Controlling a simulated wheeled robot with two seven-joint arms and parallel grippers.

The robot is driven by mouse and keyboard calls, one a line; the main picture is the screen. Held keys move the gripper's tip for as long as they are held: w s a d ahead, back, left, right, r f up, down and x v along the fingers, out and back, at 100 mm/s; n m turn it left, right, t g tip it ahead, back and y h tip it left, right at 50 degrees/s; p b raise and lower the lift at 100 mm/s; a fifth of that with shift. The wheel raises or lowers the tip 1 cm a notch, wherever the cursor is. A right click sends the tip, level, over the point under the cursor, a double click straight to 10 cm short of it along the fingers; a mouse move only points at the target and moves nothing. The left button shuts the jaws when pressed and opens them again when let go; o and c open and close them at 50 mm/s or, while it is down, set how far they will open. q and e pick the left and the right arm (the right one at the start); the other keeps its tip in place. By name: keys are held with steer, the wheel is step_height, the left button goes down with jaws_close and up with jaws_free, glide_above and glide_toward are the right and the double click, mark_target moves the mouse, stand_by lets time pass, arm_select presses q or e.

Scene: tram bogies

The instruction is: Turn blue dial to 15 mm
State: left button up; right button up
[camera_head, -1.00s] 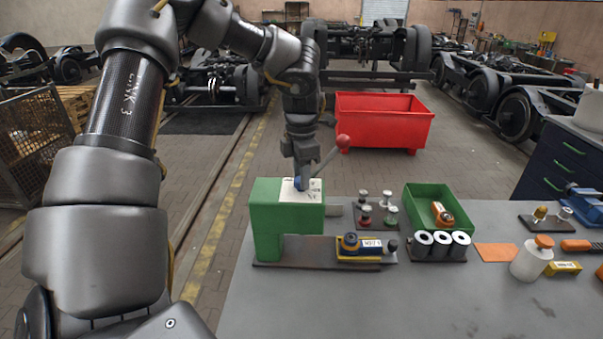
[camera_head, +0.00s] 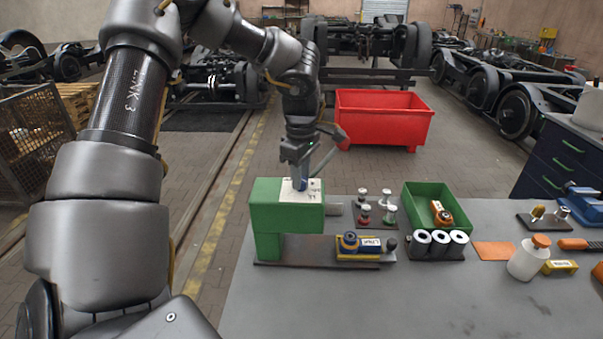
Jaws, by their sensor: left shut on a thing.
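The blue dial (camera_head: 301,184) sits on the white scale plate (camera_head: 290,195) on top of the green press-like device (camera_head: 275,215). Much of the dial is hidden by my left gripper (camera_head: 300,178), which reaches down from above and is shut on it. The pointer and the numbers on the plate are too small to read. A lever with a red knob (camera_head: 342,140) shows behind the gripper, partly hidden by it. My right gripper is not in view.
The device's dark base carries a yellow and blue part (camera_head: 358,245). To the right are small stamps (camera_head: 376,208), a green bin (camera_head: 437,195), grey rollers (camera_head: 440,243) and a white bottle (camera_head: 527,260). The grey tabletop (camera_head: 350,300) is clear in front.

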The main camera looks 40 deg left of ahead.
arm_select(q)
steer(key=shift+m, duration=0.6)
steer(key=shift+r, duration=0.1)
steer(key=o, duration=1)
steer(key=shift+w+r, duration=0.1)
steer(key=shift+r, duration=0.25)
step_height(320, 180, up, 10)
